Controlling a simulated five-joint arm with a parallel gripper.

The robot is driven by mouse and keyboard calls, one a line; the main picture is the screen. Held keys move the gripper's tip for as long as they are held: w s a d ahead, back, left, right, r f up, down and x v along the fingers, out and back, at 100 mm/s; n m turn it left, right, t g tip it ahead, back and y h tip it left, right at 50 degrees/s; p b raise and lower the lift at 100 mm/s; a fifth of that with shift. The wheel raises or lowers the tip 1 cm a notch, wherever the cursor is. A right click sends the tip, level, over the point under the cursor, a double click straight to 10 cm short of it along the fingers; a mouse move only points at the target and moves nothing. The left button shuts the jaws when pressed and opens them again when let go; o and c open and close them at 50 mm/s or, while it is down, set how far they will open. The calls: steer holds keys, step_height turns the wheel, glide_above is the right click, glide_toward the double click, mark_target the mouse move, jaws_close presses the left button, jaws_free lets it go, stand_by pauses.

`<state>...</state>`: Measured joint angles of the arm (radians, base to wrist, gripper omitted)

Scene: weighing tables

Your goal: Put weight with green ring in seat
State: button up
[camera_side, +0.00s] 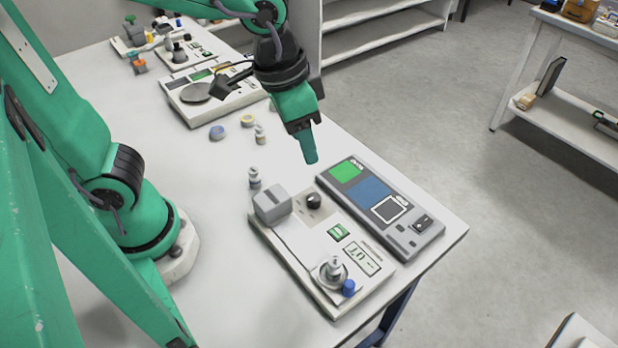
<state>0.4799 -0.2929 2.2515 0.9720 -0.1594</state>
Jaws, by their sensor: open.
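My gripper (309,158) hangs above the table, pointing down, just past the upper-left corner of the grey panel; it is open, with nothing seen in it. I cannot make out a green ring on any weight. A small grey weight (254,179) stands upright behind the near device. A small weight with a yellowish band (260,135) stands farther back. A silver weight (334,268) stands on a round plate on the near device (297,240), beside a blue knob-like piece (348,288). A dark round piece (314,200) sits at its far end. I cannot tell which spot is the seat.
A grey panel (405,228) with green and blue fields lies right of the near device. A blue piece (217,132) and a yellow ring-shaped piece (247,120) lie near a second scale (178,97). The white table (200,165) is clear left of the near device.

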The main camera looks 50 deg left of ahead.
steer(key=s+a+r+n+t, duration=0.1)
steer(key=s+a, duration=0.1)
steer(key=a, duration=0.5)
steer(key=s+a+r+n+t+y, duration=0.1)
steer(key=s+a+n+t, duration=0.1)
steer(key=a, duration=0.4)
steer(key=shift+a+r+n, duration=0.15)
steer(key=shift+a+n, duration=0.15)
steer(key=shift+a, duration=0.1)
